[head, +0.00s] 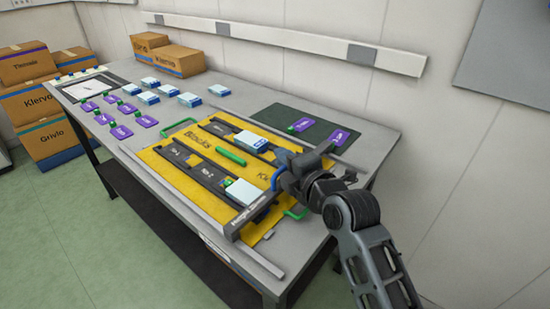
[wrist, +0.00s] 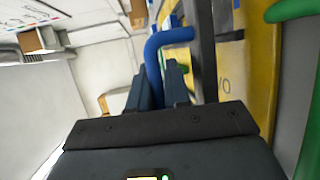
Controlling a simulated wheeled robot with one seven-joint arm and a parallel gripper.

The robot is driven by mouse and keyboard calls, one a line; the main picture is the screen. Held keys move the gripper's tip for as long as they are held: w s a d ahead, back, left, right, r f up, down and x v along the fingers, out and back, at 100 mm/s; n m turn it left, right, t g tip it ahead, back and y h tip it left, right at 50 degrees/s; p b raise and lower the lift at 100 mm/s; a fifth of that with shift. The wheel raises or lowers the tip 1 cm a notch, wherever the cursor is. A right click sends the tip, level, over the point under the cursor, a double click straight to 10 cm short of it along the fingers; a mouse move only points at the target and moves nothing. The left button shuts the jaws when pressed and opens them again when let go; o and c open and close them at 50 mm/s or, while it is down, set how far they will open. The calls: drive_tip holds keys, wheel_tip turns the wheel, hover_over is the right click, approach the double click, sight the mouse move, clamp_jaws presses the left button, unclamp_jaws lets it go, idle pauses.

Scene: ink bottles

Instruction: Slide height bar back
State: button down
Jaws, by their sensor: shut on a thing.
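The height bar (head: 240,224) is a dark bar lying across the right end of the yellow board (head: 192,155). It also shows as a dark upright strip in the wrist view (wrist: 206,50). Its blue handle (head: 275,180) is a bent loop, seen close up in the wrist view (wrist: 170,38). My gripper (head: 284,178) is at this handle, and its fingers (wrist: 160,88) are shut on it. The exact contact is partly hidden by the fingers. My wrist hides the bar's far end in the head view.
White-and-blue boxes sit in dark channels on the board, one box (head: 243,192) close to the bar. A green handle (head: 231,156) lies between the channels. Purple cards (head: 145,121) and more boxes stand at the left. A dark mat (head: 285,119) lies behind, near the wall.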

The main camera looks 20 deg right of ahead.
drive_tip(key=s+d+b, duration=0.1)
drive_tip(key=s+d, duration=0.1)
drive_tip(key=s+d+b, duration=0.1)
drive_tip(key=s+d, duration=0.1)
drive_tip(key=s, duration=0.1)
drive_tip(key=s+d+b, duration=0.1)
drive_tip(key=s+d, duration=0.1)
drive_tip(key=s, duration=0.1)
drive_tip(key=shift+s+d+f+b, duration=0.2)
drive_tip(key=shift+s+f+b, duration=0.05)
drive_tip(key=shift+b, duration=0.15)
drive_tip(key=c, duration=1.4)
unclamp_jaws()
drive_tip(key=shift+s, duration=0.1)
drive_tip(key=shift+c, duration=0.2)
drive_tip(key=shift+r, duration=0.1)
drive_tip(key=v, duration=0.8)
drive_tip(key=shift+b, duration=0.45)
